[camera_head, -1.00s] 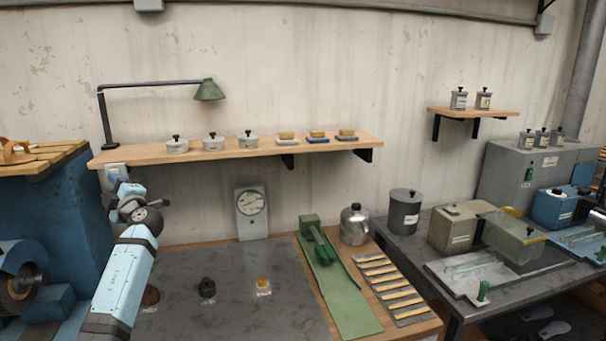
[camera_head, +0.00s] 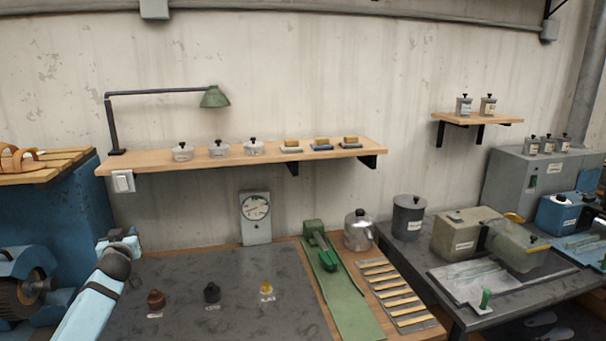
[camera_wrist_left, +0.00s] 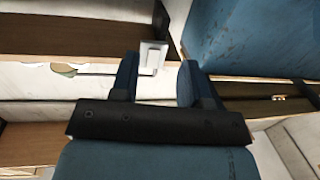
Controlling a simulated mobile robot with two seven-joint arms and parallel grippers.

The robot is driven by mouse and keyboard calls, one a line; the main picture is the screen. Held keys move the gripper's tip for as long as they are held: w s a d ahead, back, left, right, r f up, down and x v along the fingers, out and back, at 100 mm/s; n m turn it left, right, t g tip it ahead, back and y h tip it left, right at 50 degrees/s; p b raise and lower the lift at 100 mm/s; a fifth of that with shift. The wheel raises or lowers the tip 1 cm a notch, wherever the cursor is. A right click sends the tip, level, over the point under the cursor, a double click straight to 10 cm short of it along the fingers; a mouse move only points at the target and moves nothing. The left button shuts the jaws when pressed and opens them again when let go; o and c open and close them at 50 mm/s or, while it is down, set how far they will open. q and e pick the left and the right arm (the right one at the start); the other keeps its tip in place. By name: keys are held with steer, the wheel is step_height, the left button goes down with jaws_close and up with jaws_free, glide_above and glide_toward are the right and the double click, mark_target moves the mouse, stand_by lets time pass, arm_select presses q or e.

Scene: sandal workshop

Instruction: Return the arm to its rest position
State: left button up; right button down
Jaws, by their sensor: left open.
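My left arm comes in at the lower left of the head view. Its left gripper (camera_head: 122,240) is beside the left edge of the dark bench mat, below the wall switch. In the left wrist view the two fingers of the left gripper (camera_wrist_left: 156,78) are apart with nothing held between them. The white wall switch (camera_head: 123,181) is under the left end of the wooden shelf. It also shows in the left wrist view (camera_wrist_left: 152,57), beyond the fingertips. My right gripper is in neither view.
A blue grinding machine (camera_head: 75,225) stands close to the left of my arm. The wooden shelf (camera_head: 240,158) with a green lamp (camera_head: 214,97) is above. Several small knobbed pieces, including a brown one (camera_head: 156,299), stand on the mat (camera_head: 220,265). A dial gauge (camera_head: 256,215) stands behind.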

arm_select(q)
steer(key=w+d+m+t+h, duration=0.1)
steer(key=d+m+h, duration=0.4)
steer(key=m, duration=0.2)
steer(key=s+d+f+g+h, duration=0.1)
steer(key=s+d+f, duration=0.3)
steer(key=s+f, duration=0.2)
steer(key=s+d+f+m+h, duration=0.1)
steer(key=s+d+f, duration=0.3)
steer(key=s+f, duration=0.3)
steer(key=s+d+f+g+h, duration=0.1)
steer(key=s+d+f, duration=0.4)
steer(key=f, duration=0.4)
steer(key=shift+s+f+m+g, duration=0.3)
steer(key=shift+s+f+m, duration=0.1)
steer(key=shift+s, duration=0.35)
steer(key=s+d+f+g, duration=0.1)
steer(key=s+d, duration=0.3)
steer(key=s, duration=0.6)
steer(key=s+d+f+g+h, duration=0.1)
steer(key=s+d+f, duration=0.2)
steer(key=s, duration=0.6)
steer(key=s+d+f+n+g+h, duration=0.1)
steer(key=s+d+f, duration=0.3)
steer(key=s, duration=0.6)
steer(key=shift+s+d+f, duration=0.15)
steer(key=shift+s+d, duration=0.15)
steer(key=shift+s, duration=0.05)
